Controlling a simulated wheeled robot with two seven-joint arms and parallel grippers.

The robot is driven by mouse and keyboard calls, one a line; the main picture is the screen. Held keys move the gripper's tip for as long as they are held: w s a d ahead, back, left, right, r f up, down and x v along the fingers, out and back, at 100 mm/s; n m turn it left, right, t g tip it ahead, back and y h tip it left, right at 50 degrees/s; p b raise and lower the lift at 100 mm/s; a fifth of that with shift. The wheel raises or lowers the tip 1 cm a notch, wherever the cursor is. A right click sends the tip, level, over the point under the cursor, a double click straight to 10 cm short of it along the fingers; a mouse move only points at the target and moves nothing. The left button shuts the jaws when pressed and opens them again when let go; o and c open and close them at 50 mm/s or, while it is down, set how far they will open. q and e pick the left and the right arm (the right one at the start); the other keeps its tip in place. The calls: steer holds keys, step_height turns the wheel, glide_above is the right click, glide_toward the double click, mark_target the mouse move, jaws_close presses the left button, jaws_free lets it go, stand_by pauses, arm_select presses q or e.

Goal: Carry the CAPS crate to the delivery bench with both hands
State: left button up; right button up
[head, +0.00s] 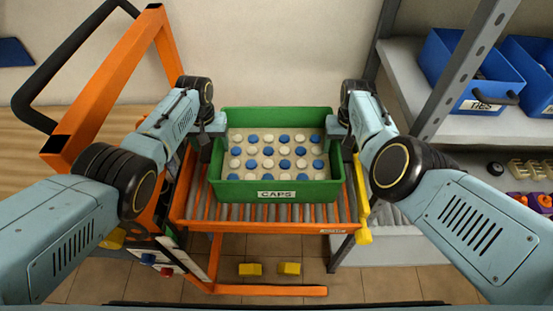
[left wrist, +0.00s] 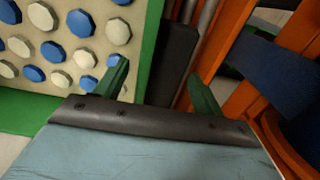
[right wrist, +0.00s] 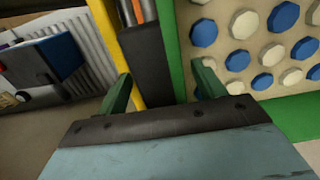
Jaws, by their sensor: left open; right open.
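The green CAPS crate (head: 277,188) sits level on a roller stand (head: 300,213), filled with blue and cream caps. My left gripper (head: 209,134) is open at the crate's left side. In the left wrist view its fingers (left wrist: 162,88) stand either side of a dark block (left wrist: 176,62) beside the crate wall (left wrist: 150,45). My right gripper (head: 337,131) is open at the crate's right side. In the right wrist view its fingers (right wrist: 162,90) likewise stand either side of a dark block (right wrist: 147,60). Finger contact cannot be told. No delivery bench is clearly identifiable.
An orange frame with a black handle (head: 40,75) rises on the left, beside a wooden surface (head: 28,140). A grey shelf on the right holds blue bins, one marked TIES (head: 470,70). Yellow pieces (head: 250,269) show low down. A wall stands close behind the crate.

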arm_select(q)
steer(key=shift+c, duration=0.4)
arm_select(e)
steer(key=shift+c, duration=0.4)
arm_select(q)
jaws_close()
arm_select(e)
jaws_close()
arm_select(q)
steer(key=shift+w+r, duration=0.1)
arm_select(e)
steer(key=shift+r, duration=0.1)
